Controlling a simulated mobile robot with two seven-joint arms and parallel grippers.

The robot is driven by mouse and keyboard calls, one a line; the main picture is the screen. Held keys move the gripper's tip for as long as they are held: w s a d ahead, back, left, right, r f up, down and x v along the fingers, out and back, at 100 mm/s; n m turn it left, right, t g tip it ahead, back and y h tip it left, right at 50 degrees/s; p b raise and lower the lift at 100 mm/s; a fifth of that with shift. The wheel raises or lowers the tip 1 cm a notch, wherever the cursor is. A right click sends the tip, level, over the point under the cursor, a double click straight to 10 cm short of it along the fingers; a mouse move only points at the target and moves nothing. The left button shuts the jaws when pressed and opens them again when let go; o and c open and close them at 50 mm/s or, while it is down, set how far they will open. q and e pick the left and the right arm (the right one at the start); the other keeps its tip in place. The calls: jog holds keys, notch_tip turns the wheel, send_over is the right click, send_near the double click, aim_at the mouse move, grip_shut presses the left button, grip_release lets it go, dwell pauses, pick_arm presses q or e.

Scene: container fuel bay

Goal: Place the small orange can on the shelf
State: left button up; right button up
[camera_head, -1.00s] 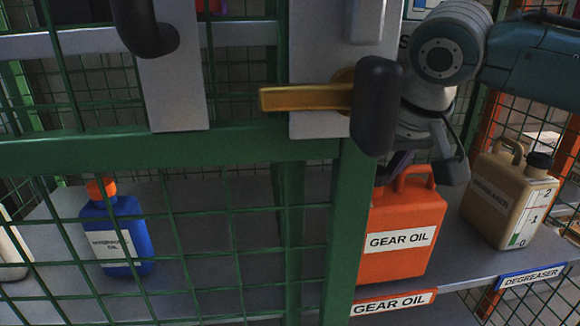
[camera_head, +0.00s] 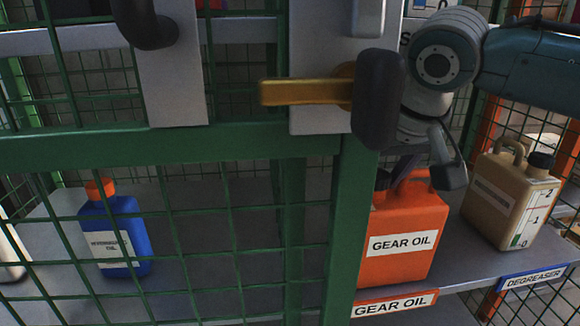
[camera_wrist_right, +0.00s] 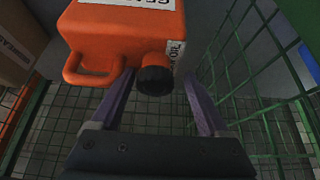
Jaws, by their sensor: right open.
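The orange can (camera_head: 403,238), labelled GEAR OIL, stands upright on the grey shelf (camera_head: 458,254), above a matching GEAR OIL shelf label (camera_head: 394,303). In the right wrist view the can (camera_wrist_right: 125,30) shows its handle and black cap. My right gripper (camera_wrist_right: 158,90) is open, its two purple fingers on either side of the cap with nothing gripped. In the head view the right gripper is mostly hidden behind the door handle and the can's top. My left gripper is not in view.
A beige DEGREASER can (camera_head: 509,198) stands right of the orange can. A blue hydraulic oil bottle (camera_head: 115,238) stands behind the green mesh door (camera_head: 170,148). The door's yellow latch (camera_head: 305,93) and black handle (camera_head: 377,100) stick out close to my right arm.

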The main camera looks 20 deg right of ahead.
jog(key=shift+r, duration=0.15)
jog(key=p+v, duration=0.2)
jog(key=v, duration=0.2)
jog(key=shift+r+p, duration=0.35)
jog(key=shift+r, duration=0.05)
jog(key=s+a+p, duration=0.2)
jog(key=s+p, duration=0.1)
jog(key=s, duration=0.9)
jog(key=shift+a, duration=0.4)
jog(key=shift+s, duration=0.1)
